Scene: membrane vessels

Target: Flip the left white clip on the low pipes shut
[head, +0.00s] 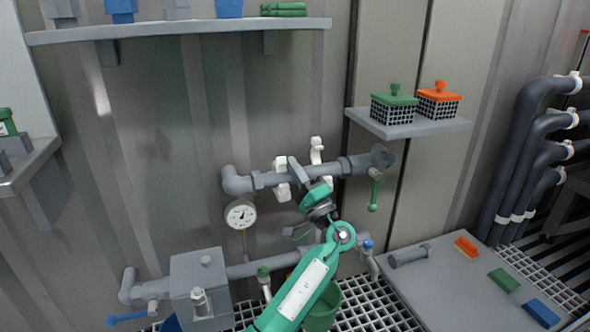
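A grey pipe (330,168) runs along the wall in the head view. Two white clips sit on it. The left white clip (282,191) shows beside my gripper, some of it below the pipe; my gripper partly covers the area and I cannot tell how far it is open. The right white clip (316,148) has a part standing up above the pipe. My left gripper (295,172) is at the pipe between the clips, close to the left one. Contact and finger gap cannot be made out. My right gripper is not in view.
A round gauge (241,213) hangs below the pipe's left end. A green-handled valve (374,190) hangs at its right. A lower pipe (265,266), a grey box (202,290) and a green bucket (323,308) are below. A shelf (408,128) holds two lidded baskets.

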